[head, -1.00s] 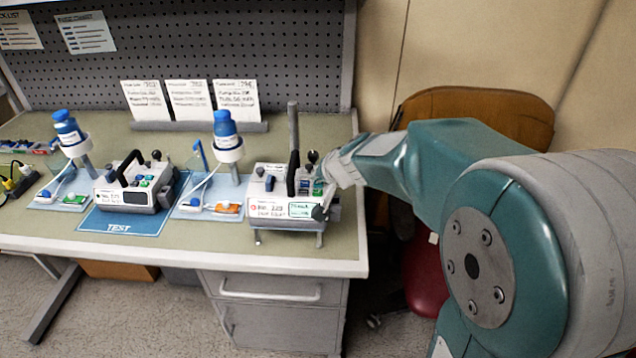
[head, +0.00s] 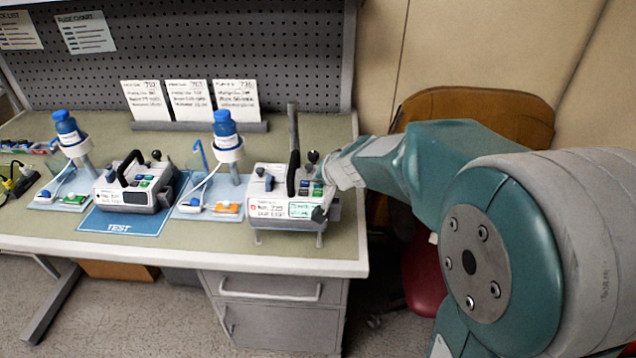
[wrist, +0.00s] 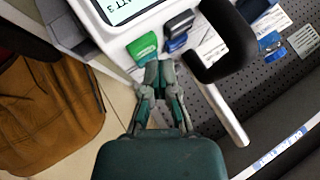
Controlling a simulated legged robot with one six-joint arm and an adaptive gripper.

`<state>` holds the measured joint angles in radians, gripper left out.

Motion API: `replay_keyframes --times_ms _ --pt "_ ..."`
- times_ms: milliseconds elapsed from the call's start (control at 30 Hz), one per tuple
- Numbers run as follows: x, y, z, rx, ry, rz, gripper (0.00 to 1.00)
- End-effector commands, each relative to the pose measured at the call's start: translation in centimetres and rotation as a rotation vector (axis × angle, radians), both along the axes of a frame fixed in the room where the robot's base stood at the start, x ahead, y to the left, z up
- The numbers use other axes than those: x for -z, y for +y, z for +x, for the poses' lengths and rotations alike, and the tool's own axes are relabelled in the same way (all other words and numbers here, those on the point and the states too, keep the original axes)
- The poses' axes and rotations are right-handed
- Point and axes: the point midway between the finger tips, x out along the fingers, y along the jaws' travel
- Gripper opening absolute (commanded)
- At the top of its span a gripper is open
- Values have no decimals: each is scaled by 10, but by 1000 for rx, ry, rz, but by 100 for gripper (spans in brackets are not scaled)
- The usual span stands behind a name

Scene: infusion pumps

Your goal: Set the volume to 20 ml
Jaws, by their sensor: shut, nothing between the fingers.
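The right-hand pump (head: 264,207), a white box with a black handle (head: 293,172) and a small lit screen (head: 300,209), stands on the bench. I cannot tell whether the tips touch the green button. Part of the lit screen (wrist: 122,9) shows at the top, its text cut off and unreadable.
A second pump (head: 133,188) stands on the blue TEST mat (head: 118,226). White cards (head: 236,101) lean at the back.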

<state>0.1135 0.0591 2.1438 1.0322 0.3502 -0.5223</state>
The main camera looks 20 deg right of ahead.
Motion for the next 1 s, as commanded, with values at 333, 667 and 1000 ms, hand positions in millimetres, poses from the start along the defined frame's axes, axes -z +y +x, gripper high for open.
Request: replay_keyframes --times_ms 333,667,1000 --pt "-15 0 0 0 -1 -1 0" --pt "-18 0 0 0 -1 0 0" --pt "-46 0 0 -2 -4 -1 0"
